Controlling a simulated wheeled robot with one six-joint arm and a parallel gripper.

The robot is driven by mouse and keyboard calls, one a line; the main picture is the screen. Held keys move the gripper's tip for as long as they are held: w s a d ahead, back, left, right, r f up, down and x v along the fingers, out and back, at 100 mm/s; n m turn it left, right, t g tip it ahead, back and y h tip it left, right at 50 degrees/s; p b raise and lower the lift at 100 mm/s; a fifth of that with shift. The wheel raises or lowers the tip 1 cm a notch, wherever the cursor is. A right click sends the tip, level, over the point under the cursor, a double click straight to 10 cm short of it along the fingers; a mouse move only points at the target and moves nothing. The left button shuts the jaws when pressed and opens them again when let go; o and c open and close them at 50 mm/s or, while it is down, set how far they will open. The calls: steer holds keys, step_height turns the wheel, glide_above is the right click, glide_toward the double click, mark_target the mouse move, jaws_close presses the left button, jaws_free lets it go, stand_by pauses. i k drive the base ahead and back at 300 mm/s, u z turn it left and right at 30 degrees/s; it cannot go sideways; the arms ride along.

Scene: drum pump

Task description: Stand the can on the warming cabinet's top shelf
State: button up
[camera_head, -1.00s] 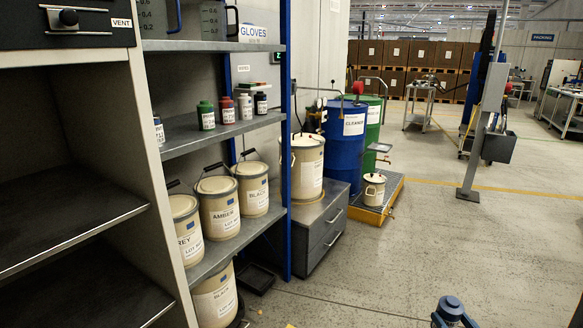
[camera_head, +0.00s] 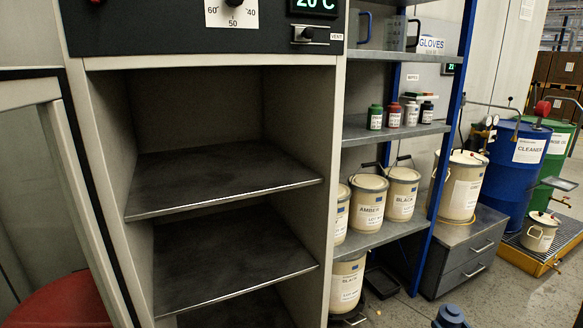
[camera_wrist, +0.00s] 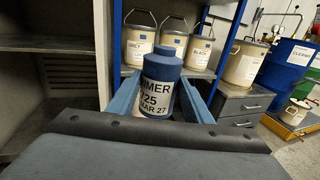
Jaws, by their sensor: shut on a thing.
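The can (camera_wrist: 160,88), blue with a white label reading "...IMER 725 MAR 27", is upright between the blue fingers of my gripper (camera_wrist: 163,94) in the wrist view. My gripper is shut on it. The can's lower part is hidden by the dark bar of my gripper. The warming cabinet (camera_head: 330,130) fills the left and middle of the head view, with its door (camera_head: 70,150) open at left. Its top shelf (camera_head: 225,175) is dark and bare, with a second bare shelf (camera_head: 235,255) below.
A rack right of the cabinet holds paint cans (camera_head: 368,203) and small bottles (camera_head: 393,117). A drawer unit (camera_head: 465,245), a blue drum (camera_head: 522,165) and a yellow spill pallet (camera_head: 545,255) stand farther right. A red round object (camera_head: 60,305) is at lower left. Floor is clear at lower right.

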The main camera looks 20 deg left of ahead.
mark_target(224, 176)
steer(key=u, duration=1.45)
